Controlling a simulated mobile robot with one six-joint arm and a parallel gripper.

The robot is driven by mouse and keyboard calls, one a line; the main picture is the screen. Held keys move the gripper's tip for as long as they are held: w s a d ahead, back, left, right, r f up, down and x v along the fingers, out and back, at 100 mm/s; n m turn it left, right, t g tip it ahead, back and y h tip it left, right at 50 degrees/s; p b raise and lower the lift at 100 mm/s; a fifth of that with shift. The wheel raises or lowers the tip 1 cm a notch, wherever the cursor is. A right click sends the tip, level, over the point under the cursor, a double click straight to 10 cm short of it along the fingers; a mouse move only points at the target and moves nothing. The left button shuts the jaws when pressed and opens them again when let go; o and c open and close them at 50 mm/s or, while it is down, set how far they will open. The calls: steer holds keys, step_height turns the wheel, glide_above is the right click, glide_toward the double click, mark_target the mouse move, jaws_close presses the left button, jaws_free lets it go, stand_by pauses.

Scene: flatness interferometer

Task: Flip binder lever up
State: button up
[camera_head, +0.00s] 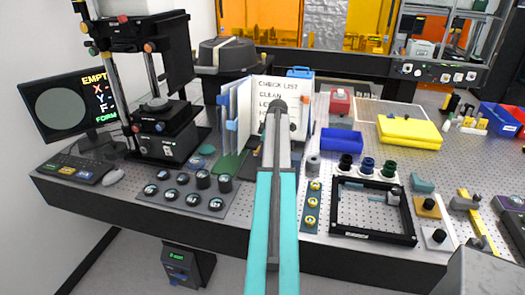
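The binder (243,100) stands open near the middle of the bench, with white pages, blue tabs on its left side and printed lines starting "CHECK LIST" and "CLEAN". My own teal and grey arm rises from the bottom of the picture and covers the binder's middle and lower part. I cannot make out the binder's lever; it may be behind my arm. A small dark round part shows at the page's right, just beside my arm, and I cannot tell what it belongs to. No gripper fingers can be made out.
A monitor (67,108) and black instrument (160,135) stand left. A plate of several black knobs (190,192) lies in front. Right of the binder are a blue bin (341,141), a black square frame (373,238) and a yellow case (408,130). Bare perforated bench shows at right.

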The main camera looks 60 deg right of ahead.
steer(key=shift+w+d+r, duration=0.1)
steer(key=shift+d+r, duration=0.05)
steer(key=shift+r, duration=0.2)
stand_by(0.3)
steer(key=shift+r, duration=0.35)
steer(key=shift+d+r, duration=0.1)
steer(key=shift+r, duration=0.2)
stand_by(0.4)
steer(key=shift+w+d+r+p, duration=0.1)
steer(key=shift+d+r+p, duration=0.05)
steer(key=shift+r+p, duration=0.2)
steer(key=shift+r, duration=0.15)
